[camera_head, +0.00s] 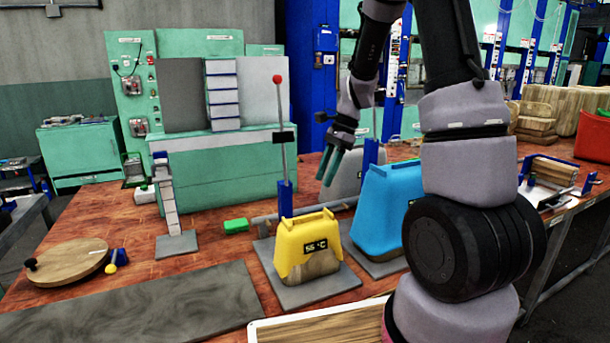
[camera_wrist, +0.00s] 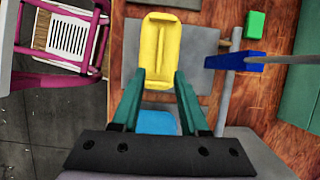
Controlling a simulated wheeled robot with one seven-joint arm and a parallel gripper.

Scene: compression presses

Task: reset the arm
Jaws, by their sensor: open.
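My gripper (camera_head: 331,166) is in the air over the bench, behind and above the gap between a yellow press unit (camera_head: 308,246) and a blue press unit (camera_head: 378,206). Its two green fingers point downward and are apart, with nothing between them that I can see held. In the wrist view my gripper (camera_wrist: 160,78) shows its fingers spread, with the yellow unit (camera_wrist: 160,40) beyond the fingertips and part of the blue unit (camera_wrist: 157,121) between the finger bases. My arm hides part of the blue unit in the head view.
A lever post (camera_head: 283,150) with a red knob stands behind the yellow unit. A green block (camera_head: 236,225) lies left of it. A round wooden board (camera_head: 68,262) lies at left. A green machine (camera_head: 215,165) stands at the back. A grey slab (camera_head: 140,305) lies at the front left.

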